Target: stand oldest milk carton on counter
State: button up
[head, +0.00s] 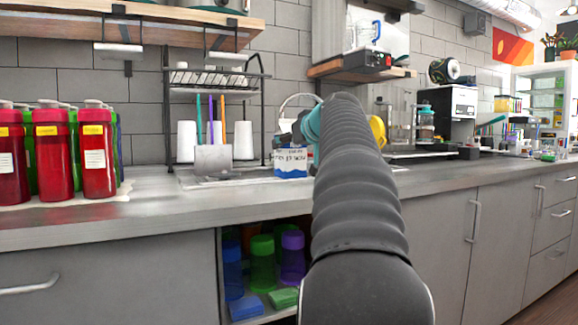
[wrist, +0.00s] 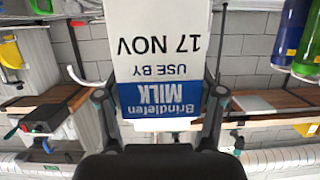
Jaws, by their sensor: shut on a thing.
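A white and blue milk carton (wrist: 158,45) fills the upper middle of the wrist view. Its label reads Brindlefen MILK, USE BY 17 NOV, upside down in that picture, as is the room behind. My gripper (wrist: 160,100) is shut on it, one finger along each side. In the head view the carton (head: 291,162) shows low over the grey counter (head: 150,215), just left of my arm, which covers part of it. Its lower edge is close to the counter; I cannot tell whether it touches. No other milk carton is clearly visible.
A black wire rack (head: 215,90) with cups stands left of the carton, near a grey holder (head: 213,160). Several red bottles (head: 55,155) stand on the left counter. An open shelf below holds coloured cups (head: 263,262). Counter front between bottles and carton is clear.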

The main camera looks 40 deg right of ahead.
aim_at(289, 159)
jog(key=shift+w+a+f, duration=0.15)
jog(key=shift+a+f, duration=0.15)
jog(key=shift+a, duration=0.1)
jog(key=shift+f+b, duration=0.55)
jog(key=shift+f, duration=1.3)
jog(key=shift+f, duration=0.2)
jog(key=o, duration=1.6)
jog(key=shift+r, duration=0.1)
jog(key=shift+r, duration=0.15)
jog(key=b+v, duration=0.1)
jog(key=v, duration=1.1)
